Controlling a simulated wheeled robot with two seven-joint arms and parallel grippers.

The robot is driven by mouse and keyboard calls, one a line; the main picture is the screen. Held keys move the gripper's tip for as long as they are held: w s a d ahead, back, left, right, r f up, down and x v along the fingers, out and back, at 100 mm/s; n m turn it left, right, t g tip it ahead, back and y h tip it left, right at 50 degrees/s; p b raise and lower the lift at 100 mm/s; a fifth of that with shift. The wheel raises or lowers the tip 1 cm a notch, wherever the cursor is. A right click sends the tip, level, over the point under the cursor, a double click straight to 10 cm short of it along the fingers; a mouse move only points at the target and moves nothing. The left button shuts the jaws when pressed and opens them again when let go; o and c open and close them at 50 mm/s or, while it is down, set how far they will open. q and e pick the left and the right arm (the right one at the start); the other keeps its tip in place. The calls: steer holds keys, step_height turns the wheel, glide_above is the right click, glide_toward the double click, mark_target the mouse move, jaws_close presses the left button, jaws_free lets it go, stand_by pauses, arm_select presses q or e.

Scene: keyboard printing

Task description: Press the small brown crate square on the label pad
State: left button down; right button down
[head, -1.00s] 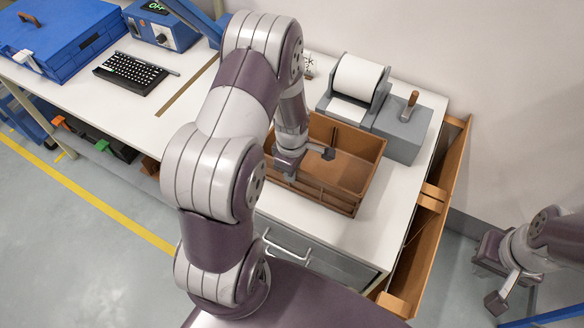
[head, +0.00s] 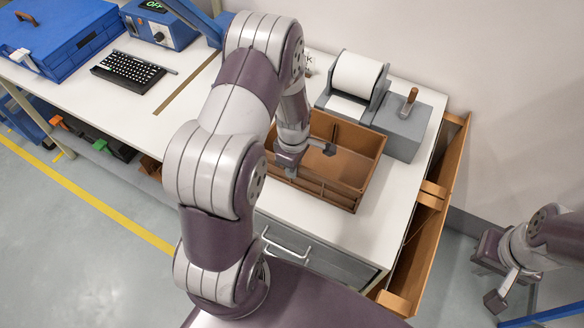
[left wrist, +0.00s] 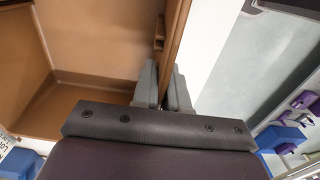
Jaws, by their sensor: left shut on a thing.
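The small brown crate (head: 350,168) is open-topped and stands at the right end of the white table, in front of the label roll unit. My left gripper (head: 307,158) is shut on its wall. In the left wrist view the grey fingers (left wrist: 163,88) pinch the thin brown wall, one on each side, with the crate's inside (left wrist: 95,40) to the left. I cannot tell whether the crate rests on the table or is slightly raised. No label pad can be clearly identified; a white sheet (head: 347,111) shows below the roll. My right gripper (head: 510,292) is open and empty, off the table.
The white label roll (head: 358,75) and a grey block with a wooden handle (head: 404,125) stand close behind the crate. A black keyboard (head: 128,72) and a blue case (head: 60,35) are at the left.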

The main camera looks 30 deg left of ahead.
arm_select(q)
steer(key=shift+w, duration=0.55)
steer(key=shift+s, duration=0.1)
steer(key=shift+s+p, duration=0.45)
steer(key=shift+s, duration=0.95)
steer(key=c, duration=1.1)
jaws_free()
steer(key=shift+f, duration=0.1)
step_height(320, 180, up, 20)
steer(key=p, duration=0.3)
steer(key=shift+s+f, duration=0.1)
